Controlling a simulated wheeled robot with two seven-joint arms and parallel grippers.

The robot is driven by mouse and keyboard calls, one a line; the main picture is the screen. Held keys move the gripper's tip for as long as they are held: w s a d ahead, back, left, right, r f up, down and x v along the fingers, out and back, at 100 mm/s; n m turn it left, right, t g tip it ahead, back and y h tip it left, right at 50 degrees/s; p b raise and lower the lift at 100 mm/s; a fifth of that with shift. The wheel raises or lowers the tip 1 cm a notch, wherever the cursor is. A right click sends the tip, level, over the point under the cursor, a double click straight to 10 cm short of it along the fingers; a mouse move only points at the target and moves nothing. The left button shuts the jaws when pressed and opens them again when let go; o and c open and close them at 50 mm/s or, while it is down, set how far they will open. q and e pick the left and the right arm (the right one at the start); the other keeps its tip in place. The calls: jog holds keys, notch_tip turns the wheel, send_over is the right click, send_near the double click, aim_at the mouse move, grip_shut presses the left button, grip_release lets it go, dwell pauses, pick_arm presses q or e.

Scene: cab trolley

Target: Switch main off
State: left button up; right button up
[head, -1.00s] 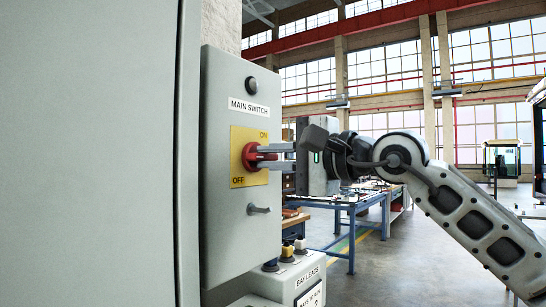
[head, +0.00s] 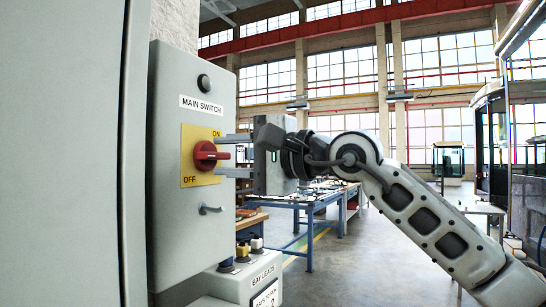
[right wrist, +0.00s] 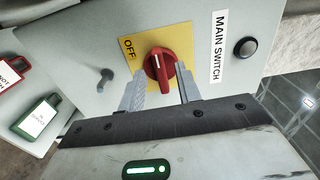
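The main switch is a red rotary knob (head: 204,155) on a yellow plate (head: 187,151) marked ON at upper right and OFF at lower left. Its grip bar lies about level in the head view. In the right wrist view the knob (right wrist: 159,70) shows between the fingers, with OFF beside it. My right gripper (head: 219,155) is open, one finger above and one below the knob, with gaps to the grip bar. It also shows open in the right wrist view (right wrist: 158,80). My left gripper is not in view.
A lower box (head: 235,288) labelled BAY LEADS carries several plugs. A blue workbench (head: 300,203) stands behind.

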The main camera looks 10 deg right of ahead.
pick_arm(q)
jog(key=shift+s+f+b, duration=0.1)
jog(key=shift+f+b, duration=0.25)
jog(key=shift+b, duration=0.7)
pick_arm(e)
jog(key=v, duration=1.5)
jog(key=shift+a, duration=0.1)
